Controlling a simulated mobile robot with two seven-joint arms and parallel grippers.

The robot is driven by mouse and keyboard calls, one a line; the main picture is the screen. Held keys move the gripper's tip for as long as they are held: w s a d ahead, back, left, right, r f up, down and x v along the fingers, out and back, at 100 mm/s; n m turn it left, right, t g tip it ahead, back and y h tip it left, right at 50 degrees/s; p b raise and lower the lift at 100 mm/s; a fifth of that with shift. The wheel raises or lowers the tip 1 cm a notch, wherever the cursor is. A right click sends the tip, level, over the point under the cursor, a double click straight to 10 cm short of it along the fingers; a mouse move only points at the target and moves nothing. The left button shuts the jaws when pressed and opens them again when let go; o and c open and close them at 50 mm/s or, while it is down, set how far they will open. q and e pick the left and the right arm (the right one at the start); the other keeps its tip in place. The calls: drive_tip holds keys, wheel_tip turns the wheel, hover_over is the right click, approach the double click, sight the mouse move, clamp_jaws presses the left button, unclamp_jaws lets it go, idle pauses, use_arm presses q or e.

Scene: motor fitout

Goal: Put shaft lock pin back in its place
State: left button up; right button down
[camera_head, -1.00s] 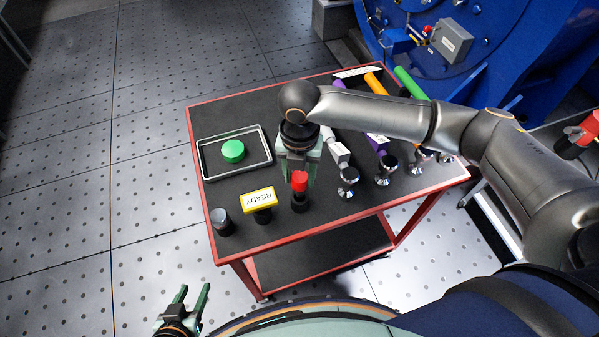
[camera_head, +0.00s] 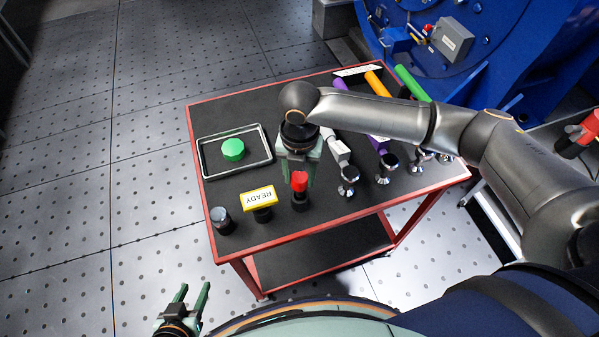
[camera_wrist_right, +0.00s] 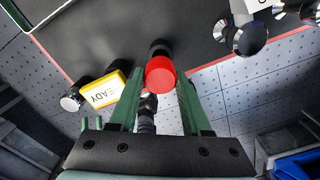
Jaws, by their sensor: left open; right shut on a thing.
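The shaft lock pin, with a red head (camera_head: 299,181) and a dark lower part, stands upright near the front edge of the cart. It also shows in the right wrist view (camera_wrist_right: 160,74), between the green fingers. My right gripper (camera_head: 300,176) points down at the cart from above and is shut on the red-headed pin. The pin's lower end appears to be at a black holder on the cart top; whether it is seated there I cannot tell. My left gripper (camera_head: 188,299) is open and empty, low at the left, away from the cart.
The red-edged cart (camera_head: 240,108) holds a tray (camera_head: 207,170) with a green button (camera_head: 233,149), a yellow READY block (camera_head: 259,198) and a grey-topped knob (camera_head: 221,219). Several chrome knobs (camera_head: 348,180) and coloured handles (camera_head: 376,84) lie right. A blue machine (camera_head: 490,60) stands behind.

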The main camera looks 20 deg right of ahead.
sight(300, 187)
drive_tip(key=shift+f+b, duration=1.05)
drive_tip(key=shift+f, duration=1.4)
drive_tip(key=shift+c, duration=1.4)
unclamp_jaws()
drive_tip(key=shift+r, duration=0.1)
wheel_tip(300, 187, up, 12)
drive_tip(key=shift+r, duration=0.25)
